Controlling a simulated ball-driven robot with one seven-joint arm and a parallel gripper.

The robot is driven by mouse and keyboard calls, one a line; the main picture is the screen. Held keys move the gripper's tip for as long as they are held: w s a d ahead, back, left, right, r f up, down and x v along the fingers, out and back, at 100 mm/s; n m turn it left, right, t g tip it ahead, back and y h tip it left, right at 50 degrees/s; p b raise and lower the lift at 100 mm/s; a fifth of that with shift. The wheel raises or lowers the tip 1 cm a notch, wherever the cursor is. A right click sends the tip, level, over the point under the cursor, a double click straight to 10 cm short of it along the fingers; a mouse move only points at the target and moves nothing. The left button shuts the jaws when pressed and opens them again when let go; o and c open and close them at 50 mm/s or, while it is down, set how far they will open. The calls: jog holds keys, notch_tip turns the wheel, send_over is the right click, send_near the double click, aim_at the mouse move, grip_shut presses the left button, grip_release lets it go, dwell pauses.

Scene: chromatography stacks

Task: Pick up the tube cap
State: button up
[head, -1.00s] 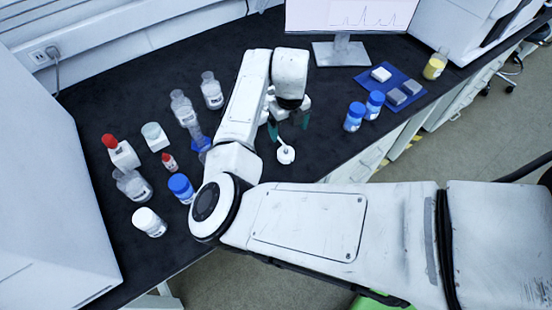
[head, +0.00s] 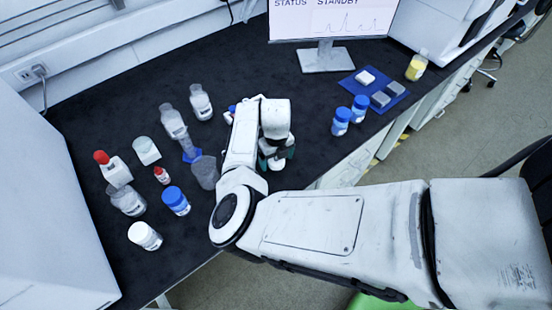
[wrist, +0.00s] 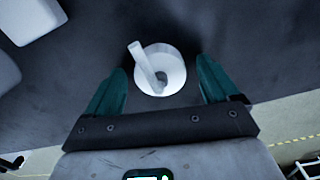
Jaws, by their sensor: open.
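My gripper (head: 275,158) is low over the bench, right of the glassware. In the wrist view my gripper (wrist: 160,68) is open, with its two teal fingers apart. A round white cup-like piece with a white rod leaning in it (wrist: 172,62) stands between and just beyond the fingertips, not gripped. In the head view this white piece (head: 277,165) is mostly hidden under my gripper. I cannot tell for sure whether it is the tube cap, and no loose cap shows clearly elsewhere.
Several bottles stand left, including a red-capped one (head: 117,171), a blue-capped jar (head: 176,201) and a clear beaker (head: 205,172). Two blue-capped bottles (head: 341,121) and a blue mat (head: 348,82) are right. The bench's front edge is close to my gripper.

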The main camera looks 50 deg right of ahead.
jog(key=shift+f, duration=0.2)
jog(key=c, duration=1.2)
